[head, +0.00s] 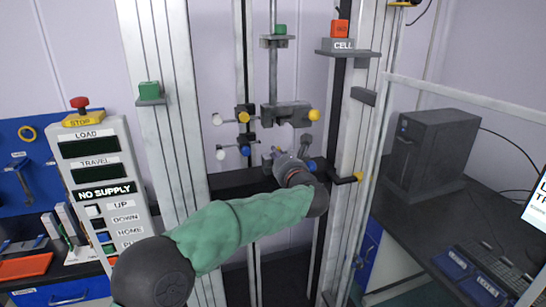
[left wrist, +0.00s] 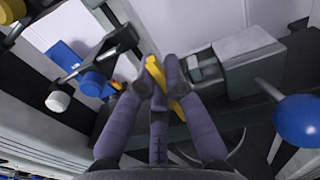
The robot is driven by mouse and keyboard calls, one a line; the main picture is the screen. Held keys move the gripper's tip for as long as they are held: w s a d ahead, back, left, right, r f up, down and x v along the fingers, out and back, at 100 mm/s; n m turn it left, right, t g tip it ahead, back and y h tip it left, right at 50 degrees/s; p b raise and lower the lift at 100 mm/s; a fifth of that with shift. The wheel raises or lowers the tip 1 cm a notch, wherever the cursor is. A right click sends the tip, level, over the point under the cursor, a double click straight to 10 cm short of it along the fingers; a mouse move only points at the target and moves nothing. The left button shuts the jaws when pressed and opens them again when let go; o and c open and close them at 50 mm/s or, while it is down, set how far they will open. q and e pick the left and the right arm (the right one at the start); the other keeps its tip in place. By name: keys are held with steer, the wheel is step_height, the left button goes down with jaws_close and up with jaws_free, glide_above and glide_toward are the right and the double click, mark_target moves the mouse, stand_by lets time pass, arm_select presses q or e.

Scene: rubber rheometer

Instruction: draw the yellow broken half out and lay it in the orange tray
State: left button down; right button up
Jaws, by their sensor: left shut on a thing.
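The yellow broken half (left wrist: 155,72) is a narrow strip between the fingers of my left gripper (left wrist: 157,88) in the left wrist view. The gripper is shut on it. In the head view my left gripper (head: 290,155) is at the testing frame's grips, below the dark upper grip (head: 286,116), and hides the strip. I cannot tell whether the strip still touches a grip jaw. The orange tray (head: 25,267) lies on the bench at the far left, partly cut by the picture edge. My right gripper is not in view.
Knobs stick out close around the gripper: a blue one (left wrist: 297,120) and a white one (left wrist: 60,100) in the left wrist view. A grey block (left wrist: 248,60) sits right of the fingers. The control panel (head: 103,185) stands between the frame and the tray.

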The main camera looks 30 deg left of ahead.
arm_select(q)
steer(key=b+v, duration=0.3)
steer(key=v, duration=0.3)
steer(key=shift+s+d, duration=0.25)
steer(key=shift+d, duration=0.05)
stand_by(0.5)
steer(key=shift+f, duration=0.1)
stand_by(0.4)
